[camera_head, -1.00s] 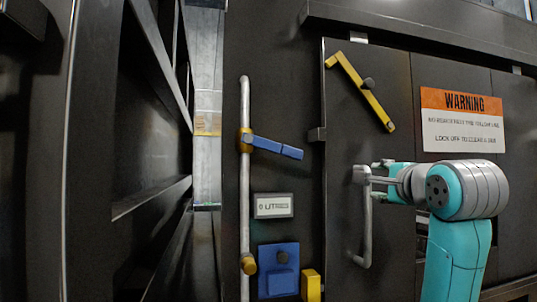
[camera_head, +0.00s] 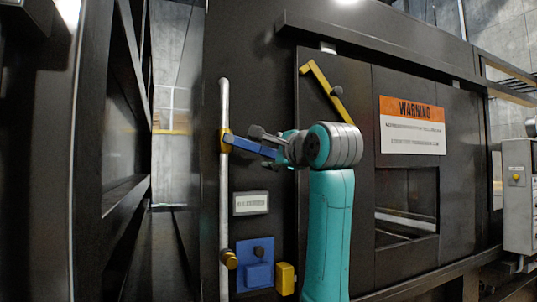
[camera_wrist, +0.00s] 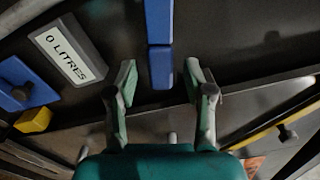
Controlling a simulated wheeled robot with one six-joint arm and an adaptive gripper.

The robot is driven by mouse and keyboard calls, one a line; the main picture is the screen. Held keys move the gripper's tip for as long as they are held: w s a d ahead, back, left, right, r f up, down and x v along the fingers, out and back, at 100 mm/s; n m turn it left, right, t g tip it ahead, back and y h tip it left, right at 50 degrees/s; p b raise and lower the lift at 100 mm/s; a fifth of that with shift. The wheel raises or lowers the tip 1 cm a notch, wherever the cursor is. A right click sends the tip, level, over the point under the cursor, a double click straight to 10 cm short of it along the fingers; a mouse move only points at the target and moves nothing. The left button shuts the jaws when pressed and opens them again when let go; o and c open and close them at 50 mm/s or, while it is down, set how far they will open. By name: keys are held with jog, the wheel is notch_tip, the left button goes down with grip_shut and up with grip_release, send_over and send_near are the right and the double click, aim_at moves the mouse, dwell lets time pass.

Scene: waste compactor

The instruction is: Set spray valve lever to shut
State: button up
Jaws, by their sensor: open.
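The blue spray valve lever (camera_head: 250,146) sticks out to the right, tilted slightly down, from a brass valve body on a vertical grey pipe (camera_head: 223,190). My gripper (camera_head: 268,142) is at the lever's free end, which its fingers partly hide in the head view. In the wrist view the blue lever (camera_wrist: 160,65) comes down from the top edge, its end between the two open fingers of my gripper (camera_wrist: 160,85). A gap shows on both sides of the lever, so neither finger appears to touch it.
A "0 LITRES" display (camera_wrist: 68,48) is on the panel below the lever. A blue box (camera_head: 255,265) and a yellow block (camera_head: 285,278) are lower down. A yellow door latch (camera_head: 325,85) and a warning sign (camera_head: 412,125) are to the right.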

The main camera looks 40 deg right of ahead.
jog(key=shift+x, duration=1.2)
grip_shut()
